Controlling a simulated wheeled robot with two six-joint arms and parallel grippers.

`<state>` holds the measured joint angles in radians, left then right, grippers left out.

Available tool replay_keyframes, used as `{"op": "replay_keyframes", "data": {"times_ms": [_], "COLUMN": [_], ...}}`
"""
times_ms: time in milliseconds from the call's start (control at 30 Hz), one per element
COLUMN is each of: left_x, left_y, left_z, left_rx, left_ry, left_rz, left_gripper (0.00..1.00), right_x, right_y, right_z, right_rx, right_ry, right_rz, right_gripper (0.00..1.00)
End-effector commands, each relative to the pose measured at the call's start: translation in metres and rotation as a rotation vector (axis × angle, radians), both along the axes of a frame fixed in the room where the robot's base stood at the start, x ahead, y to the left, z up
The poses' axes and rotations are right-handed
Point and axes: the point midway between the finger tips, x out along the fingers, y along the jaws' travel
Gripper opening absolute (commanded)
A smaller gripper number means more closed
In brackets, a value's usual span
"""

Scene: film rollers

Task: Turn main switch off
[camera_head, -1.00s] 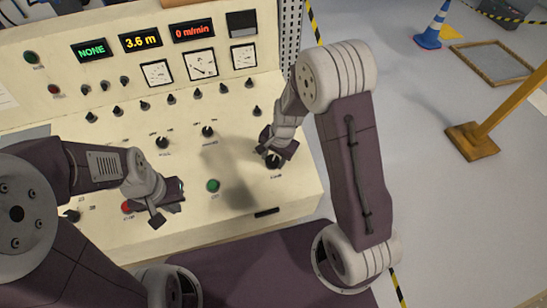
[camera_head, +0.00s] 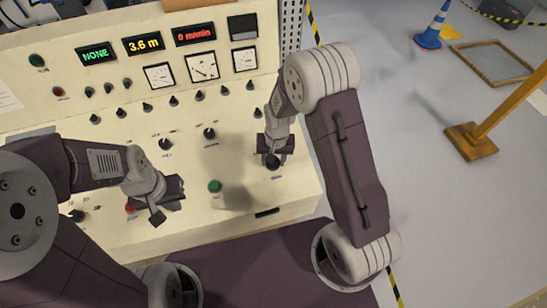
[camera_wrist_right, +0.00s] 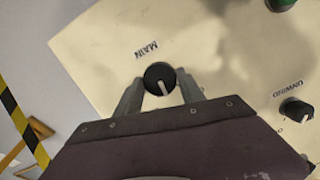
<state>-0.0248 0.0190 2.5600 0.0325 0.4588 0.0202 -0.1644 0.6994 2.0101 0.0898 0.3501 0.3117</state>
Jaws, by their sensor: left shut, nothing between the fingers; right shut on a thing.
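The main switch is a round black knob with a white pointer line, labelled MAIN, in the right wrist view (camera_wrist_right: 160,79). In the head view it sits at the right end of the cream control panel, partly hidden by my right gripper (camera_head: 273,157). My right gripper also shows in the wrist view (camera_wrist_right: 160,97), its two fingers shut on the knob from either side. The white line points down and slightly right in that view. My left gripper (camera_head: 168,204) is shut and empty above the panel's lower left, near a red button (camera_head: 129,208).
The control panel (camera_head: 240,205) carries several other black knobs, a green button (camera_head: 214,186), gauges and lit displays reading NONE, 3.6 m and 0 m/min. An UNWIND knob (camera_wrist_right: 296,109) is near the main switch. A blue cone (camera_head: 433,27) stands on the floor at the right.

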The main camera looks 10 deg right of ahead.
Motion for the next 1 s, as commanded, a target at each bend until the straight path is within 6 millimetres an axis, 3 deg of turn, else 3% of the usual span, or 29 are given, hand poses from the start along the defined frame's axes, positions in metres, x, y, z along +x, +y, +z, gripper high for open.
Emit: {"op": "replay_keyframes", "data": {"times_ms": [500, 1000], "left_x": [-0.0001, 0.0000], "left_y": [0.0000, 0.0000], "left_z": [0.0093, 0.0101], "left_rx": [0.000, 0.000], "left_ry": [0.000, 0.000], "left_rz": [0.000, 0.000], "left_gripper": [0.00, 0.00], "right_x": [0.0017, 0.0019], "right_y": [0.0020, 0.0026], "right_z": [0.0021, 0.0020], "right_rx": [-0.102, -0.150], "right_ry": [-0.009, -0.012], "right_rz": [0.439, 0.640], "right_gripper": [0.06, 0.06]}}
